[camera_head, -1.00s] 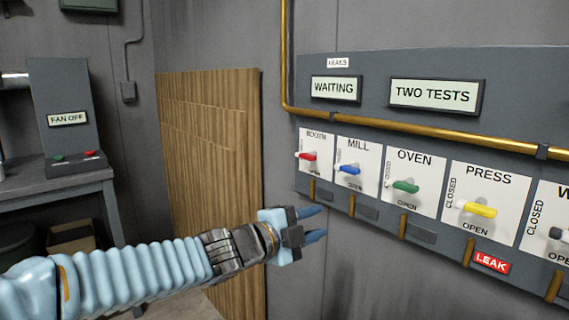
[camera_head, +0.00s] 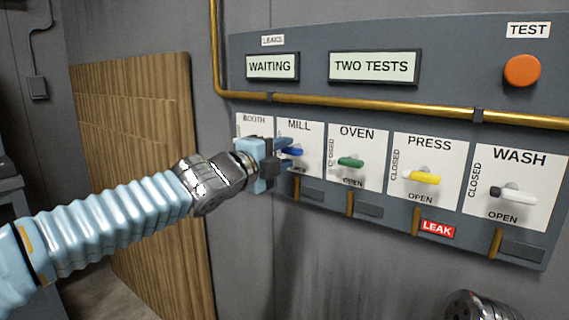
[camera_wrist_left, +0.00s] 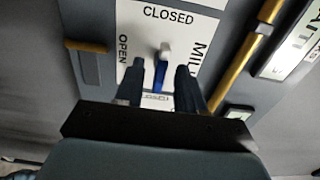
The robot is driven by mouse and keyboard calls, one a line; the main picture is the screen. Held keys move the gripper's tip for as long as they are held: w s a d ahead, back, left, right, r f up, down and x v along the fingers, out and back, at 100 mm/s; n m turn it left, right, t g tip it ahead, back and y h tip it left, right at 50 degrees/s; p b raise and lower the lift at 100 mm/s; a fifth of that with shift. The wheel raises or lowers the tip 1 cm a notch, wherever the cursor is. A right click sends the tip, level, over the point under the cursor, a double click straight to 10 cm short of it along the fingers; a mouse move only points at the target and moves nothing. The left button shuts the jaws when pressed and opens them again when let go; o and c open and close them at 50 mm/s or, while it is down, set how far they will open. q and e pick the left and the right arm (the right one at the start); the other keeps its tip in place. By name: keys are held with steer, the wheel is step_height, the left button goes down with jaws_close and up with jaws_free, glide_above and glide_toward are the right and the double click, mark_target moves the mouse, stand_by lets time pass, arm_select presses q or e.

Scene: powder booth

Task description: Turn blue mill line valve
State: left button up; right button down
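The blue mill valve handle (camera_head: 292,151) sits on the white MILL plate (camera_head: 308,132) and points left in the head view. My left gripper (camera_head: 284,154) is at this handle and covers most of the BOOTH plate. In the left wrist view the two fingers of the left gripper (camera_wrist_left: 160,85) are apart, with the blue handle (camera_wrist_left: 160,75) between them. A gap shows on each side of the handle, so the fingers look open around it. My right gripper does not show; a dark metallic part (camera_head: 480,305) shows at the lower right edge.
Green oven (camera_head: 350,162), yellow press (camera_head: 424,177) and white wash (camera_head: 515,194) valves stand to the right. A red LEAK sign (camera_head: 437,229) is under PRESS. A brass pipe (camera_head: 390,107) crosses above. An orange TEST button (camera_head: 522,71) is at top right. Displays read WAITING (camera_head: 271,66) and TWO TESTS (camera_head: 374,67).

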arm_select(q)
steer(key=shift+w+d, duration=0.4)
steer(key=shift+w, duration=0.05)
jaws_close()
